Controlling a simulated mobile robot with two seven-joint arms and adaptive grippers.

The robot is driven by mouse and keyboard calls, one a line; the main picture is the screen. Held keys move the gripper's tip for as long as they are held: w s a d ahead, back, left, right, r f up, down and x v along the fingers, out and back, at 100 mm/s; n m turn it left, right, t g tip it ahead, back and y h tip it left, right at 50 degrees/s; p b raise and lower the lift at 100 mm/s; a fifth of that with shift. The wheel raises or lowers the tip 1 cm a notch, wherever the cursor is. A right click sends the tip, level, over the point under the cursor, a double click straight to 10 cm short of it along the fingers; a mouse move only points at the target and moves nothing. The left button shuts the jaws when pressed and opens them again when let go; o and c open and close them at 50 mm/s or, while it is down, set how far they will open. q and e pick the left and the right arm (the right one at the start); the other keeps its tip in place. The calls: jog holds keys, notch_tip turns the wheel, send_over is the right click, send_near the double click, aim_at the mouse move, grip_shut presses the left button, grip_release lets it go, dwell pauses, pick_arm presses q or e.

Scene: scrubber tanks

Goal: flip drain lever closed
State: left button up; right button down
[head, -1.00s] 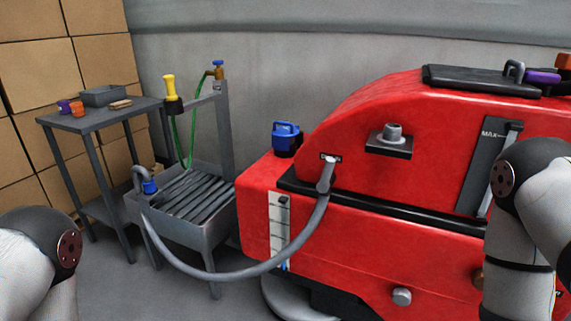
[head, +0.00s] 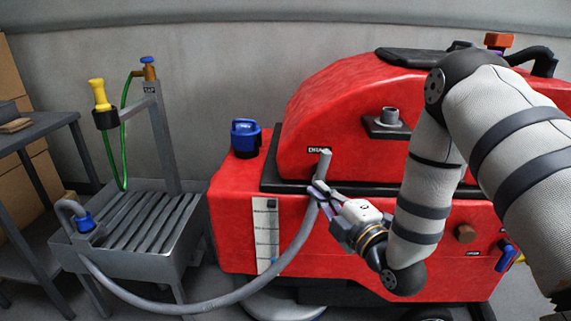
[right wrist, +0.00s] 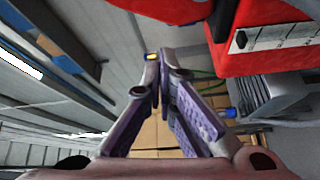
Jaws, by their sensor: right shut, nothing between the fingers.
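The red scrubber machine (head: 345,110) carries a DRAIN label (head: 318,150) beside the upper end of a grey hose (head: 303,228). No drain lever can be made out for certain. A small blue and yellow handle (head: 507,257) sits low at the machine's right, near labels too small to read. My right gripper (head: 318,190) is shut and empty, its fingertips at the hose just below the DRAIN label; I cannot tell whether they touch it. In the right wrist view its purple-padded fingers (right wrist: 158,68) converge at the tips. My left gripper is out of view.
A grey slatted sink (head: 140,225) stands left, with the hose's other end hooked over it. A blue jug (head: 245,137) rests on the machine's left shoulder. A grey table (head: 40,128) stands at far left. My right arm covers much of the machine's right side.

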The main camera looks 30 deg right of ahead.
aim_at(323, 168)
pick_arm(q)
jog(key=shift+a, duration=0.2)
pick_arm(e)
jog(key=shift+w+r, duration=0.15)
jog(key=shift+r, duration=0.35)
